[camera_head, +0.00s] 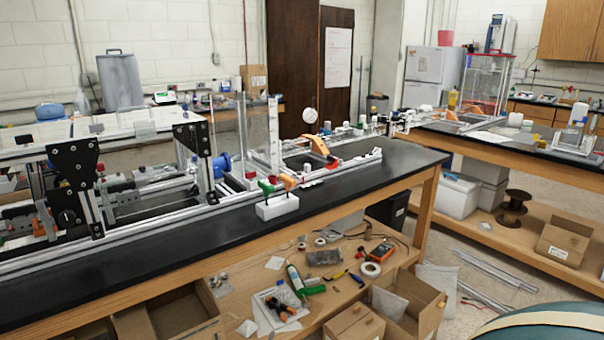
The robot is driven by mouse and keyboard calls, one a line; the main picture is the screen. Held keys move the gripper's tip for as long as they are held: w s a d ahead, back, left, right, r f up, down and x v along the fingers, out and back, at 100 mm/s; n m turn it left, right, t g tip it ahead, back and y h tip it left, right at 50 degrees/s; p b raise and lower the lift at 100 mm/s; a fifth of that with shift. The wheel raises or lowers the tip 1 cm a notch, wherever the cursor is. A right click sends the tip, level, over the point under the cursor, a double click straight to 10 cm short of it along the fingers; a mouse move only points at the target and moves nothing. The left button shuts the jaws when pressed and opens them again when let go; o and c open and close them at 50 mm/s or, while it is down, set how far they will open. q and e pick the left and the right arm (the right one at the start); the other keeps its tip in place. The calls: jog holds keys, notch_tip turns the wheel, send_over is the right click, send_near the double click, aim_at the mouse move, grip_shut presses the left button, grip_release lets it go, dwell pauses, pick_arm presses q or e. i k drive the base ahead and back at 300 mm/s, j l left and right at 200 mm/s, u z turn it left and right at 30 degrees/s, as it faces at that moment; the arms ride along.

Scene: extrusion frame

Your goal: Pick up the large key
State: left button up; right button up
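I cannot make out a large key for certain. A small white block (277,207) sits at the front edge of the black bench top (400,165). A small green piece (266,187) and an orange piece (288,181) show at its top; they are too small to tell whether either is a key. Neither of my grippers shows in the head view.
A metal extrusion frame (130,222) fills the bench's left part. The bench top's right end is clear. The lower wooden shelf holds tools, tape rolls and cardboard boxes (408,300). A rounded teal and cream thing (545,322) fills the bottom right corner.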

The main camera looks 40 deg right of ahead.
aim_at(289, 181)
jog(key=i+l+z, duration=0.65)
jog(key=l, duration=0.15)
jog(key=i+l+z, duration=0.2)
jog(key=z, duration=0.15)
jog(key=l, duration=0.15)
